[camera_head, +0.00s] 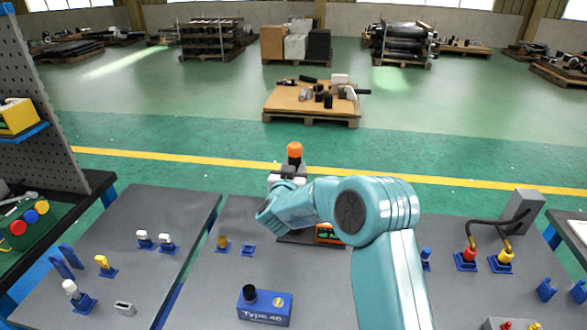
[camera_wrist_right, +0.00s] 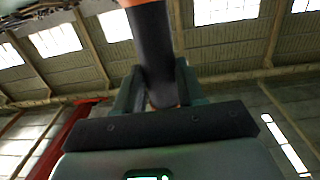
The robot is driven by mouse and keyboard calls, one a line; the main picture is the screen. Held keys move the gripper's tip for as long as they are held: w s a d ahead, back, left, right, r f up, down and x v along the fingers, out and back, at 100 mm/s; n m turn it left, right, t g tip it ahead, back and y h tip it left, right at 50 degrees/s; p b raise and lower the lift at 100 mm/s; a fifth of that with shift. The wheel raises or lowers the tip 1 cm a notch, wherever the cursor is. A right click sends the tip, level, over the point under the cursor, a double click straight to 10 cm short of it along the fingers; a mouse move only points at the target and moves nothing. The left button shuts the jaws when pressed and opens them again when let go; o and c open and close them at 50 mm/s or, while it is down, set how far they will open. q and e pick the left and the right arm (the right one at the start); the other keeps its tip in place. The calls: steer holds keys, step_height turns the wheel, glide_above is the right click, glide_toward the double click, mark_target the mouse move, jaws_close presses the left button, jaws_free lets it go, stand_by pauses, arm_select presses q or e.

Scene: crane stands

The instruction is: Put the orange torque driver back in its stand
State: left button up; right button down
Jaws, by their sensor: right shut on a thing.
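The orange torque driver (camera_head: 294,152) shows its orange top above my right wrist in the head view. In the right wrist view its dark shaft (camera_wrist_right: 155,50) rises between my fingers, with orange at the upper edge. My right gripper (camera_wrist_right: 156,90) is shut on that dark shaft. A small blue square holder (camera_head: 248,250) on the bench looks empty. I cannot tell which holder is the driver's stand. My left gripper is not in view.
A dark base with an orange display (camera_head: 328,234) is partly hidden by my arm. A blue "Type 40" box (camera_head: 265,306) stands at the front. Cabled red and yellow plugs (camera_head: 469,254) stand right.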

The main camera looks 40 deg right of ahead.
steer(key=shift+f+b, duration=2.25)
steer(key=shift+f, duration=0.35)
steer(key=c, duration=0.6)
jaws_free()
steer(key=shift+f, duration=0.25)
steer(key=v, duration=0.5)
steer(key=shift+r+b, duration=0.15)
steer(key=shift+b, duration=0.2)
steer(key=shift+a, duration=0.1)
steer(key=b+v, duration=0.2)
steer(key=v, duration=1.4)
